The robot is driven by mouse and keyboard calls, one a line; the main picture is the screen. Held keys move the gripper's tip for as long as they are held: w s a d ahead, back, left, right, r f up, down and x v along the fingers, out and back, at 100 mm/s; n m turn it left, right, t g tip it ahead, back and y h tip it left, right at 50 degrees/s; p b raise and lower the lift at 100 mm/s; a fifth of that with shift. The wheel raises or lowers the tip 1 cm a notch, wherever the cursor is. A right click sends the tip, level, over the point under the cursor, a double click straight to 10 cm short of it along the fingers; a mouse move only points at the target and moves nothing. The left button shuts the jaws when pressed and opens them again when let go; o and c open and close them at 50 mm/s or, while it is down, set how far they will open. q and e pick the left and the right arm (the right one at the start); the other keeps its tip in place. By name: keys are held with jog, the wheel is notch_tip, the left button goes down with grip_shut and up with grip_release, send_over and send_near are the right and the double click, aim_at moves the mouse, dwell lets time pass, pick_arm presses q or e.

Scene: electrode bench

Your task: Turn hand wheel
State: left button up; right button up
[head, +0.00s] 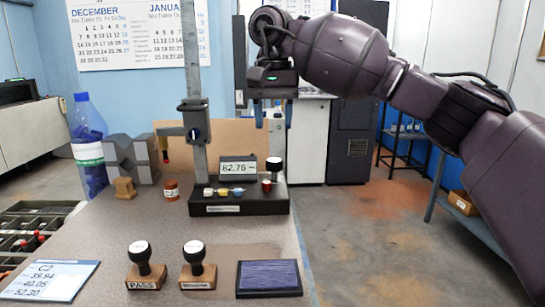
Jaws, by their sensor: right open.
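A height gauge stands on the bench, with a black base (238,203), an upright steel column (192,60) and a display (238,170) reading about 82.76. A round black knob (274,163) on a pale stem rises at the base's right end; it looks like the hand wheel. My right gripper (273,116) points down above this knob in the picture, open and empty, its blue fingertips apart from it. How far it is from the knob in depth I cannot tell. My left gripper is not in view.
Two wooden-based stamps (145,266) (198,268) and a dark ink pad (269,279) stand in front of the gauge. A card (50,280) lies at the left front. A blue bottle (88,145), grey blocks (132,157) and a small jar (171,190) stand left of the gauge.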

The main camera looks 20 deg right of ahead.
aim_at(274, 159)
notch_tip(274, 159, down, 9)
jog(key=shift+r+b, duration=0.2)
jog(key=shift+b, duration=0.1)
jog(key=c, duration=0.6)
